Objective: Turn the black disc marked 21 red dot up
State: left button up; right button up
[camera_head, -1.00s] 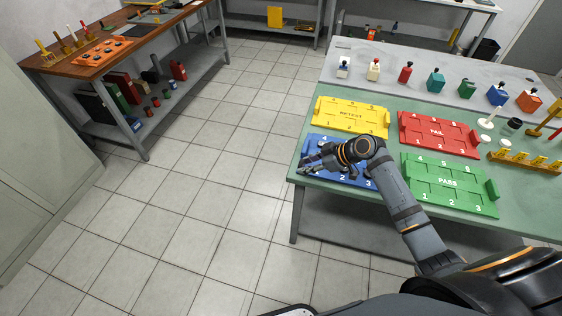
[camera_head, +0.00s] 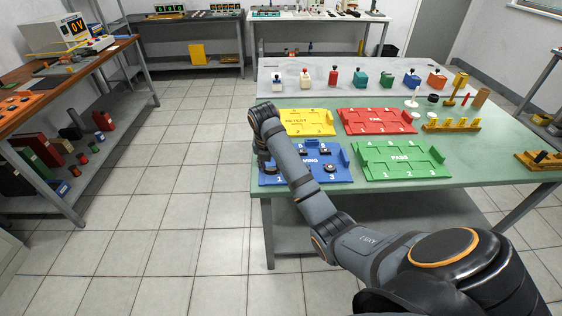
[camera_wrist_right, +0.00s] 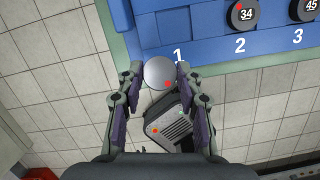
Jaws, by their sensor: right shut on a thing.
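My right gripper (camera_wrist_right: 159,78) is shut on a round disc (camera_wrist_right: 157,71), with a finger on each side. The face toward the wrist camera is plain grey with a red dot near its lower edge; no number shows on it. The disc is at the edge of the blue tray (camera_wrist_right: 200,50), by the slot marked 1. In the head view my right arm reaches over the left part of the blue tray (camera_head: 345,178) and hides some of it; the gripper is mostly hidden there. My left gripper is not in view.
Black discs marked 34 (camera_wrist_right: 243,14) and 45 (camera_wrist_right: 308,8) lie in the blue tray. Yellow (camera_head: 322,128), red (camera_head: 378,127) and green (camera_head: 405,172) trays stand nearby on the green table. A yellow rack (camera_head: 452,126) is at the right. The floor left of the table is clear.

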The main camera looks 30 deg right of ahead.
jog(key=d+n+t+b, duration=0.1)
jog(key=n, duration=0.1)
jog(key=d+n+t+b, duration=0.1)
jog(key=n+t, duration=0.1)
jog(key=d+n+t+b, duration=0.1)
jog(key=n, duration=0.1)
jog(key=shift+w+d+r+t, duration=0.15)
jog(key=shift+w+d+t, duration=0.15)
jog(key=shift+t, duration=0.1)
jog(key=shift+w+d+r+n+t+y+b, duration=0.2)
jog(key=shift+d+n+t+y+b, duration=0.3)
jog(key=shift+n, duration=0.3)
jog(key=shift+d+r+n+t, duration=0.15)
jog(key=shift+d+n+t, duration=0.05)
jog(key=shift+n+t, duration=0.1)
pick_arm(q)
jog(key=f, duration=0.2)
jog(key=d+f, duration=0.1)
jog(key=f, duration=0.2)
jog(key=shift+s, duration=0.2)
pick_arm(e)
jog(key=shift+w+r, duration=0.1)
jog(key=shift+r, duration=0.1)
